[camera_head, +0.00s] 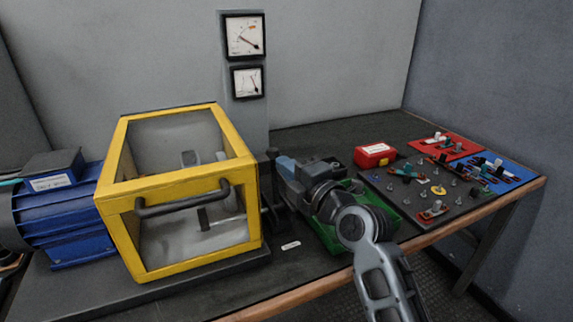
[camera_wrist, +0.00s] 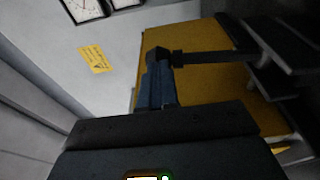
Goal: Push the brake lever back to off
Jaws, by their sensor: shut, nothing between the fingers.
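My gripper (camera_head: 284,163) is shut and empty, just right of the yellow-framed guard. In the wrist view its blue-grey fingers (camera_wrist: 157,84) are together. A dark lever-like part (camera_head: 271,156) stands between the guard and my fingertips; I take it for the brake lever. In the wrist view a dark knob-like end with a bar (camera_wrist: 210,57) running right shows just past my fingertips. I cannot tell whether they touch it. The lever's lower part is hard to make out against the dark bench, and its on or off position cannot be read.
The yellow guard (camera_head: 185,180) with its black handle (camera_head: 183,200) stands close on the left, beside a blue motor (camera_head: 62,215). Two gauges (camera_head: 245,37) are behind. A green tray (camera_head: 385,207) lies under my arm. A red box (camera_head: 375,155) and a board of parts (camera_head: 398,178) are right.

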